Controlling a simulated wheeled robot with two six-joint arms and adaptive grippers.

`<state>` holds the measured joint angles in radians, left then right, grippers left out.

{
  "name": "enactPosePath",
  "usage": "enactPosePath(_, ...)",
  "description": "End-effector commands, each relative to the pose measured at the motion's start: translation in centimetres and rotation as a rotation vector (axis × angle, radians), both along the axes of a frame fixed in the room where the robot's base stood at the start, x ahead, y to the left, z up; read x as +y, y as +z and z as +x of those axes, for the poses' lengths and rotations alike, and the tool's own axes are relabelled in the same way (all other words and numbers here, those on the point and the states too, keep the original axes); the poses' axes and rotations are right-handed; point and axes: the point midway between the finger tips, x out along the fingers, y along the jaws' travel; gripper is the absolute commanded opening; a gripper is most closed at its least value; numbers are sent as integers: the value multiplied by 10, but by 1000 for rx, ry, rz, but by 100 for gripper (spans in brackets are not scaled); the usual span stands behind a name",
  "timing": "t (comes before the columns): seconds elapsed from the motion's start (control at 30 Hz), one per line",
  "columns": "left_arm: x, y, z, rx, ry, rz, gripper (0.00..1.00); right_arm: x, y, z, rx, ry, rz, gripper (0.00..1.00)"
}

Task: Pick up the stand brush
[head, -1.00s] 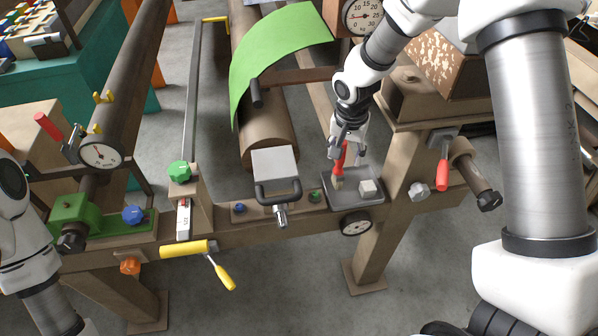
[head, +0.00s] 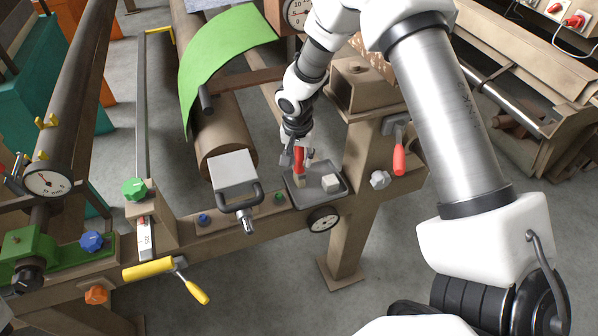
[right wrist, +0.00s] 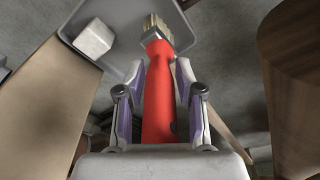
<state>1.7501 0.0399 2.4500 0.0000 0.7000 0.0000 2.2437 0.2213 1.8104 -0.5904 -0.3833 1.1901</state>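The stand brush (head: 299,159) has a red handle and pale bristles and stands upright, bristles down, at a shallow grey tray (head: 321,194). In the right wrist view its red handle (right wrist: 159,95) runs up between my fingers to a metal ferrule and tan bristles over the tray. My right gripper (head: 298,154) is at the handle, one finger on each side. Narrow gaps show between the fingers and the handle, so it looks open around the brush. My left gripper is out of view.
A white block (head: 331,183) lies in the tray beside the brush. A grey plate with a dark handle (head: 235,172) is left of the tray. A dial (head: 322,218) sits below it, and a red-handled tool (head: 399,158) hangs to the right. A green felt sheet (head: 222,48) lies behind.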

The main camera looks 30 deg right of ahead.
Motion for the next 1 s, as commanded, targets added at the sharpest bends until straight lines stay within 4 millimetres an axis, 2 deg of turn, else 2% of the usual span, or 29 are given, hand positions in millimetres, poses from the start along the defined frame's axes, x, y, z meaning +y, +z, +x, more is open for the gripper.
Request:
enactPosePath(0.03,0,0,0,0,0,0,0,0,0,0,0,0,0,8)
enactPosePath(0.07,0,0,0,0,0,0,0,0,0,0,0,0,0,0)
enactPosePath(0.37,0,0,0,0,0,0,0,0,0,0,0,0,0,0)
enactPosePath(0.47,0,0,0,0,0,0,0,0,7,1,-2,0,1,0)
enactPosePath(0.57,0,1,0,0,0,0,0,0,25,1,-4,-1,0,0)
enactPosePath(0.8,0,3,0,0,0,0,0,0,83,1,-5,0,0,0)
enactPosePath(0.9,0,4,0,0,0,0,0,0,96,1,-3,0,0,0)
enactPosePath(1.0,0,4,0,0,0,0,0,0,101,0,-1,1,-1,0)
